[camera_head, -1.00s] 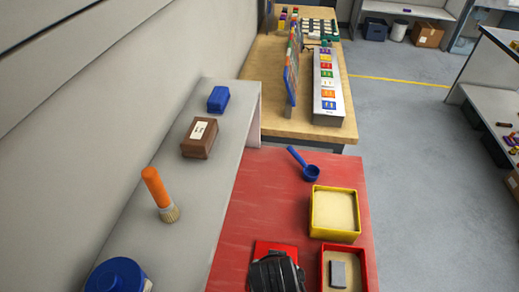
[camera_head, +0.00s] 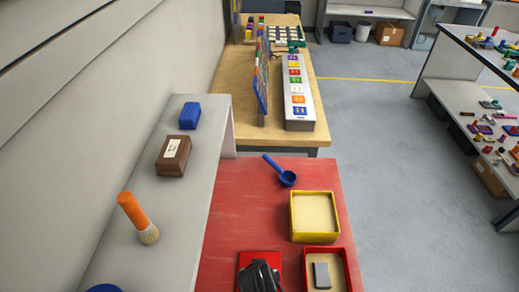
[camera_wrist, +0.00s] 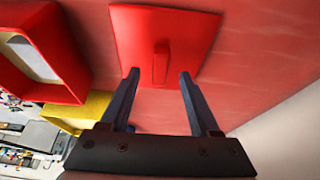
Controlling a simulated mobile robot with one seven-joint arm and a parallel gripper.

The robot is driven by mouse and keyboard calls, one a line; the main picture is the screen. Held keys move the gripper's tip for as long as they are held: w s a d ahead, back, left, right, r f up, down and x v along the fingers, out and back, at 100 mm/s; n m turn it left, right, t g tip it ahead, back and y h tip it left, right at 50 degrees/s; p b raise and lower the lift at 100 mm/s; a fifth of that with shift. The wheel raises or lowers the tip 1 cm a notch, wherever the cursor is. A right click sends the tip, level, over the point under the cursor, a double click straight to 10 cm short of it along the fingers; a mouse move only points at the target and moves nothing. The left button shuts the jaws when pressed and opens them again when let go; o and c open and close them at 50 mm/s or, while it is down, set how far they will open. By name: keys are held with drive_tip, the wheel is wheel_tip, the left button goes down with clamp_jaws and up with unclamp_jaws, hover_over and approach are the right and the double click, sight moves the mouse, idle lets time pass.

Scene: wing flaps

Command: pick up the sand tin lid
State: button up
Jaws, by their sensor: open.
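The red square lid (camera_wrist: 196,38) fills the upper middle of the wrist view, with a raised bar handle (camera_wrist: 161,62) at its centre. It lies on the red work surface, and in the head view the lid (camera_head: 246,258) is partly hidden by my gripper (camera_head: 260,280). My gripper (camera_wrist: 158,74) is open, its two dark fingers either side of the handle's line, the tips near the handle's close end. Nothing is held. The red sand tin (camera_head: 344,268), with sand and a grey block (camera_head: 321,275) inside, stands to the lid's right.
A yellow-rimmed sand tray (camera_head: 295,232) stands behind the red tin, and a blue scoop (camera_head: 286,178) lies farther back. A grey shelf (camera_head: 175,215) on the left holds an orange-handled brush (camera_head: 134,212), a brown box (camera_head: 173,156) and a blue block (camera_head: 189,116).

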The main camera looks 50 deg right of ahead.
drive_tip(key=shift+x, duration=1.1)
clamp_jaws()
